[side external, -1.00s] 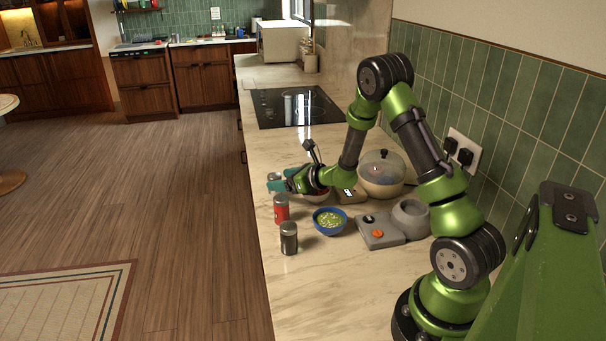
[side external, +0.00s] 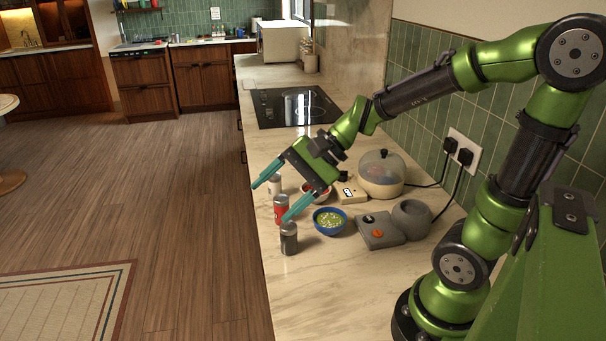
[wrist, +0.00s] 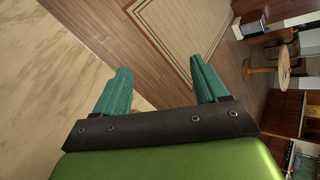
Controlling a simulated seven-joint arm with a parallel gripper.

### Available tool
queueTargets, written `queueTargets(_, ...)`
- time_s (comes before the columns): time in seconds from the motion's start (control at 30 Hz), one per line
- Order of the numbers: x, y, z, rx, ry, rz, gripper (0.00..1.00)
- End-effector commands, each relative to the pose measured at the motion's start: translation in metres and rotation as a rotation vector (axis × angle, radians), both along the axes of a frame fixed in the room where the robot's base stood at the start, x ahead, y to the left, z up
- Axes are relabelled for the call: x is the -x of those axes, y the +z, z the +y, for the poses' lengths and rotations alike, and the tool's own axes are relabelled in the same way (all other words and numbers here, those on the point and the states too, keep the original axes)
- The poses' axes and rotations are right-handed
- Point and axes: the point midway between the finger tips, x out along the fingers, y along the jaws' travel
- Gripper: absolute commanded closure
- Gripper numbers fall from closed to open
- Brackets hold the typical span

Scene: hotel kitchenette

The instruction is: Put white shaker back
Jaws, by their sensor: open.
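The white shaker (side external: 275,185) stands upright on the counter near its left edge, just beyond the red shaker (side external: 281,210). It is partly hidden by my gripper in the side view. My gripper (side external: 268,204) is open and empty, with teal fingers spread above the shakers and pointing down-left. In the wrist view my open gripper (wrist: 160,84) has nothing between its fingers, and no shaker shows there. A dark grey shaker (side external: 289,239) stands nearer the camera, beside the lower finger in the picture.
A blue bowl of green food (side external: 330,220) and a red-and-white bowl (side external: 318,193) sit right of the shakers. A grey device (side external: 380,231), a small scale-like box (side external: 350,193) and a lidded cooker (side external: 382,178) stand behind. The front counter (side external: 330,290) is clear.

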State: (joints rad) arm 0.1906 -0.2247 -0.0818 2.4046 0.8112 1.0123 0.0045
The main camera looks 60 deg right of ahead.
Motion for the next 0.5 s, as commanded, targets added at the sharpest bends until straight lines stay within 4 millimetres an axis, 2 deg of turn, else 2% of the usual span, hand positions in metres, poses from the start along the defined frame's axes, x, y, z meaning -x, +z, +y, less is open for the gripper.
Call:
queueTargets(0.03,0.019,0.008,0.008,0.136,0.114,-0.066,0.28)
queueTargets(0.1,0.042,0.013,0.008,0.328,0.25,-0.142,0.28)
queueTargets(0.2,0.063,0.02,0.001,0.572,0.396,-0.245,0.28)
queueTargets(0.33,0.078,0.03,-0.01,0.797,0.502,-0.343,0.28)
queueTargets(0.5,0.083,0.036,-0.018,0.913,0.548,-0.388,0.28)
